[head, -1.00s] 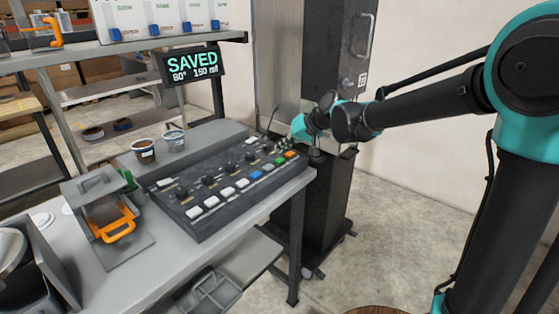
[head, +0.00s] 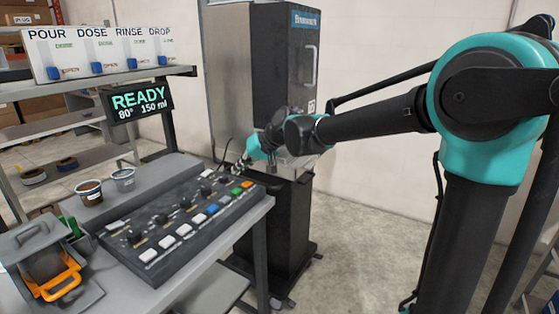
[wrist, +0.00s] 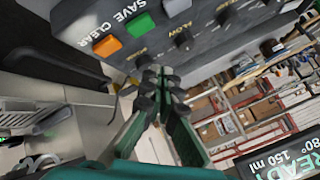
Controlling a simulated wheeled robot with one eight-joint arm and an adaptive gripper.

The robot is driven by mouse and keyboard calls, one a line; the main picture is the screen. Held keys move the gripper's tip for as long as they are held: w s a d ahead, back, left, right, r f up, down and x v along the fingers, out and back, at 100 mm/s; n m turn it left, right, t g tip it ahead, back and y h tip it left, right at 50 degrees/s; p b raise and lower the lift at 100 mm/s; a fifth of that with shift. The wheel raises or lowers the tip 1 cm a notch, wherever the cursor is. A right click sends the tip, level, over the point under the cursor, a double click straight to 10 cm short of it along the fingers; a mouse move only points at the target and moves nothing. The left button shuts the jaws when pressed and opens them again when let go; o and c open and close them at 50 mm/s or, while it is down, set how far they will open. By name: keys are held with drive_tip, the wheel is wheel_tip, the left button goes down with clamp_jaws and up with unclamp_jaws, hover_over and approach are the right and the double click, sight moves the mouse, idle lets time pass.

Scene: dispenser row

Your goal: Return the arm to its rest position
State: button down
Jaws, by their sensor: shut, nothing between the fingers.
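My arm (head: 370,120) reaches left from the right side of the head view, over the far end of the dark control panel (head: 150,262). My gripper (head: 238,169) is shut and empty, near the panel's knobs and the orange button (head: 247,184). In the wrist view the closed fingertips of my gripper (wrist: 159,77) point at the panel face beside a knob. The green SAVE button (wrist: 140,26) and orange CLEAR button (wrist: 107,46) show there. Whether the fingertips touch the panel is hard to tell. The display (head: 138,101) reads READY, 80°, 150 ml.
A black dispenser cabinet (head: 285,60) stands behind my gripper. Two cups (head: 90,193) stand behind the panel. Open floor (head: 345,225) lies right of the bench.

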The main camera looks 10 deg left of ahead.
drive_tip(key=d+f+m+t+h, duration=0.15)
drive_tip(key=d+f, duration=0.35)
drive_tip(key=d, duration=0.8)
drive_tip(key=s+d+f+m+h, duration=0.1)
drive_tip(key=s+d+f, duration=0.4)
drive_tip(key=d, duration=0.5)
drive_tip(key=s+d+f+m+h, duration=0.1)
drive_tip(key=s+d+f+h, duration=0.2)
drive_tip(key=s+d+f, duration=0.3)
drive_tip(key=s+d+f+m+h, duration=0.2)
drive_tip(key=s+d+f, duration=0.3)
drive_tip(key=d, duration=1)
drive_tip(key=s+h, duration=0.1)
drive_tip(key=s, duration=0.1)
drive_tip(key=shift+s+f, duration=0.3)
